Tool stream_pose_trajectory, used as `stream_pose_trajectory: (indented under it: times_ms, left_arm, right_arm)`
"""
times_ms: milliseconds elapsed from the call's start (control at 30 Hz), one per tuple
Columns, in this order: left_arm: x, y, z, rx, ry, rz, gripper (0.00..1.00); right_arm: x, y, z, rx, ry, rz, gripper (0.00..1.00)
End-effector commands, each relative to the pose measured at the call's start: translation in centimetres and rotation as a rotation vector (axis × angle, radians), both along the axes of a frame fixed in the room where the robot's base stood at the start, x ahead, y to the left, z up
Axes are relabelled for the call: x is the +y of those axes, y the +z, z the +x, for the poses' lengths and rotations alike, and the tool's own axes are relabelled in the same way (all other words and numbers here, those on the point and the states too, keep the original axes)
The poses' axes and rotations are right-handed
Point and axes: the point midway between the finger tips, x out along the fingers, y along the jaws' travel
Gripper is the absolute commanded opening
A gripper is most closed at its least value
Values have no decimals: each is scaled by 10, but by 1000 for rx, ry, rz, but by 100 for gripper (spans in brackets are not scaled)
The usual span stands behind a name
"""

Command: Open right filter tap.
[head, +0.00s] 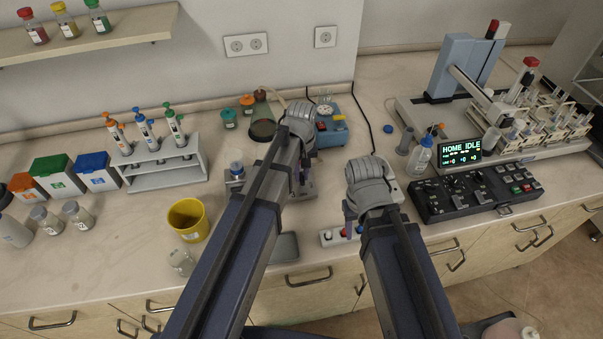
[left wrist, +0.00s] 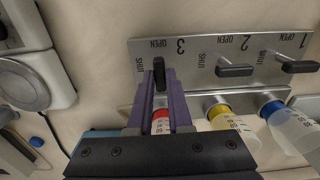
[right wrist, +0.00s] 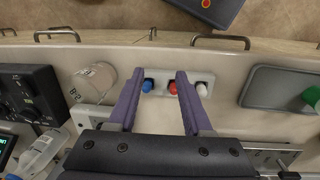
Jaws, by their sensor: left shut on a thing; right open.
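A metal tap panel (left wrist: 190,50) shows in the left wrist view with its lettering upside down. It carries three dark lever handles marked 1, 2 and 3, each with OPEN and SHUT labels. My left gripper (left wrist: 159,78) is shut on the tap 3 handle (left wrist: 158,66), which points up the picture, toward its OPEN label. The tap 2 handle (left wrist: 235,71) and tap 1 handle (left wrist: 300,66) lie sideways. In the head view my left arm largely hides the panel. My right gripper (right wrist: 158,76) is open and empty, in front of a block with coloured caps.
Below the taps are filter bodies with red (left wrist: 160,115), yellow (left wrist: 218,110) and blue (left wrist: 272,107) collars. The block (right wrist: 205,78) has blue, red and white caps. A yellow cup (head: 188,220) stands left of my left arm. A control box (head: 475,190) stands at the right.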

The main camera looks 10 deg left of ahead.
Motion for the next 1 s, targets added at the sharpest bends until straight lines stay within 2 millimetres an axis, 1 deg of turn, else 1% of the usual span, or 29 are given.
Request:
stream_pose_trajectory:
  times_ms: [33, 67, 300, 667, 867, 1000]
  left_arm:
    - [0, 0, 0, 1, 2, 0, 0]
    - [0, 0, 0, 1, 2, 0, 20]
    - [0, 0, 0, 0, 0, 0, 47]
    - [0, 3, 0, 0, 0, 0, 48]
    - [0, 17, 0, 0, 0, 0, 48]
    - [0, 33, 0, 0, 0, 0, 48]
  right_arm:
    - [0, 0, 0, 0, 0, 0, 50]
    - [0, 0, 0, 0, 0, 0, 50]
    - [0, 0, 0, 0, 0, 0, 50]
    - [0, 3, 0, 0, 0, 0, 50]
    - [0, 17, 0, 0, 0, 0, 50]
    - [0, 34, 0, 0, 1, 0, 50]
